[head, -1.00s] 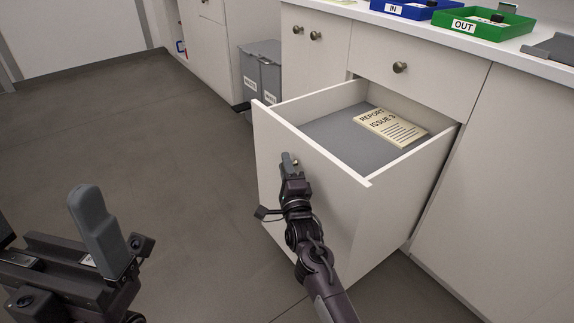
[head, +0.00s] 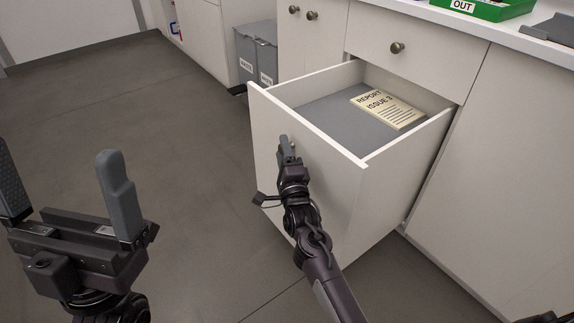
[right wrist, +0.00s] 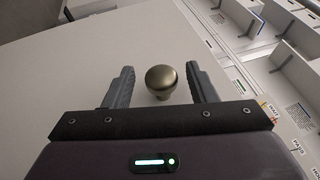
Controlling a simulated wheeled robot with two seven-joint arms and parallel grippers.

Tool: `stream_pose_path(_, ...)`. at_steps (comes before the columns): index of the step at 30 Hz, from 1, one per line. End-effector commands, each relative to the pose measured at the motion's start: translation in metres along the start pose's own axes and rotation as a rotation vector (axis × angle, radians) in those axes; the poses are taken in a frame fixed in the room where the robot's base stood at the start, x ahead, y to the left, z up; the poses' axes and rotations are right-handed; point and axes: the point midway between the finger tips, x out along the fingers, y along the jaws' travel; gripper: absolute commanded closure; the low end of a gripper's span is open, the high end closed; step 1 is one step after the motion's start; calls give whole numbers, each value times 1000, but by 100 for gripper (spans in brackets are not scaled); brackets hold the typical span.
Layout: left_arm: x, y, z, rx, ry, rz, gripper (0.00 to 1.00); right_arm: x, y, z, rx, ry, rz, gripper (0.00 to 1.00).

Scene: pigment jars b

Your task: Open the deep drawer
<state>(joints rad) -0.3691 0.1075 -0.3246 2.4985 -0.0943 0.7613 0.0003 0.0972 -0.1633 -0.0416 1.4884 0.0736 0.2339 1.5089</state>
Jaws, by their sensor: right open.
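The deep drawer (head: 262,125) is pulled well out from the white cabinet, below a smaller shut drawer. Its grey floor (head: 325,107) shows, with a cream booklet (head: 388,106) marked "REPORT ISSUE 3" lying on it. My right gripper (head: 287,147) is at the drawer's front panel. In the right wrist view, the round brass-coloured knob (right wrist: 161,82) sits between the two spread fingers of my right gripper (right wrist: 160,88), with gaps on both sides. My left gripper (head: 68,185) is open and empty at the left, over the floor and away from the drawer.
The shut upper drawer (head: 420,58) has its own knob (head: 397,48). A green tray (head: 480,8) marked "OUT" stands on the counter. Grey bins (head: 256,55) stand left of the cabinet. The floor (head: 190,150) left of the drawer is clear.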

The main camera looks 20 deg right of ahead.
Motion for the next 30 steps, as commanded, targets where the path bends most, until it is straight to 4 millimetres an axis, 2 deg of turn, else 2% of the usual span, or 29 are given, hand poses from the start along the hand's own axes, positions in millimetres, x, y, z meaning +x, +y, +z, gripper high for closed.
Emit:
stream_pose_path(4, -5, -1, 34, -5, -184, -10, 3, -15, -2, 0, 1, 0, 3, 48)
stream_pose_path(8, -19, 0, 64, -10, -348, -16, 3, -25, -1, 0, 0, 0, 3, 48)
stream_pose_path(18, -73, 3, 128, -27, -758, -26, 3, -50, -1, 0, 1, 0, 2, 48)
stream_pose_path(24, -106, 5, 150, -37, -942, -29, 3, -62, -1, 0, 1, 0, 2, 48)
stream_pose_path(30, -123, 7, 159, -42, -1030, -29, 3, -68, 0, 0, 1, 0, 1, 48)
